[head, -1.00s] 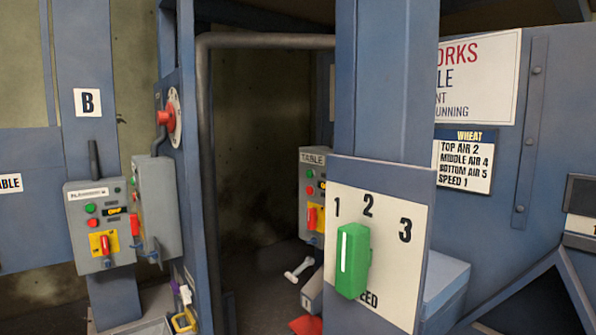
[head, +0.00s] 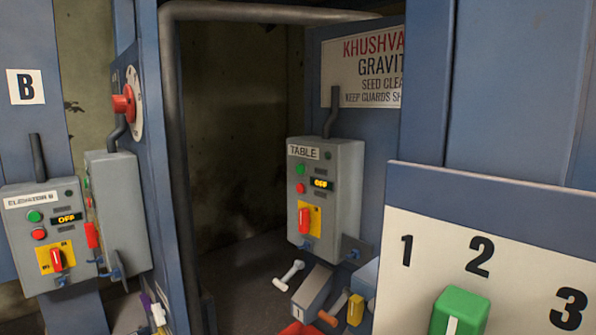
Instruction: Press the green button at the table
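The grey control box labelled TABLE (head: 345,190) hangs on a blue post near the middle of the head view. Its small green button (head: 299,169) is at the upper left of its face, above a red button (head: 300,188). A small display beside them reads OFF (head: 320,184). Below is a red switch handle (head: 304,220) on a yellow plate. My gripper is not in view.
A box labelled ELEVATOR (head: 40,235) with its own green and red buttons is at left, beside another grey box (head: 118,215). A speed panel (head: 520,270) with a green knob (head: 460,312) stands close at lower right. A dark opening lies between the posts.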

